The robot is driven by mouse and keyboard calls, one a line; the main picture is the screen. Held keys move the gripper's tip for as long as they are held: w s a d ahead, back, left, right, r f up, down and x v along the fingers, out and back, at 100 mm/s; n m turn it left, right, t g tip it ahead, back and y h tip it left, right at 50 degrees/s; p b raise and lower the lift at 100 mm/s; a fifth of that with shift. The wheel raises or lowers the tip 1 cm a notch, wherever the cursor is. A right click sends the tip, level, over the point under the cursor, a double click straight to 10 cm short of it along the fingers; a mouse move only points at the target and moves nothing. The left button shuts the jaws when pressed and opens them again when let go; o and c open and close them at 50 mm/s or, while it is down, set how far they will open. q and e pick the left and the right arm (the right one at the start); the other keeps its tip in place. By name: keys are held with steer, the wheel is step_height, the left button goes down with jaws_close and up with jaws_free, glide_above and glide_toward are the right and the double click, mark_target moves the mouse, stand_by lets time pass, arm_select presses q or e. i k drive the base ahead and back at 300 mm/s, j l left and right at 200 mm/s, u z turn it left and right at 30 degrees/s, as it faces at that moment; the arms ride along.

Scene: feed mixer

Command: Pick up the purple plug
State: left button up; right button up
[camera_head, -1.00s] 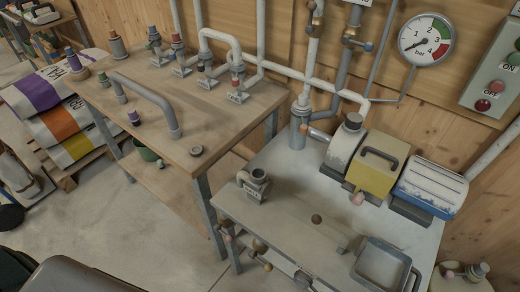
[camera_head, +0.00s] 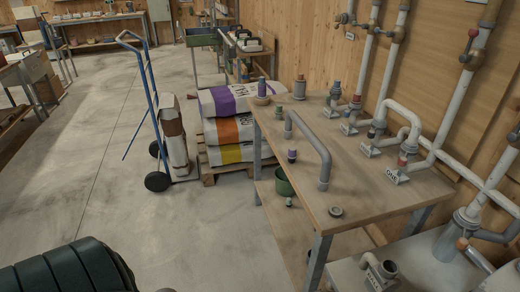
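A small plug with a purple top (camera_head: 292,155) stands upright at the left edge of the wooden table (camera_head: 365,190). A taller fitting with a bluish-purple body (camera_head: 262,86) stands at the table's far left corner, on a round brown base. I cannot tell for certain which of these two is the purple plug. Neither of my grippers is in view.
A grey bent pipe (camera_head: 312,150) arches over the table near the small plug. Stacked sacks (camera_head: 230,130) and a blue hand truck (camera_head: 147,100) are left of the table.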

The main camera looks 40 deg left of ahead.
mark_target(291, 156)
steer(key=u, duration=1)
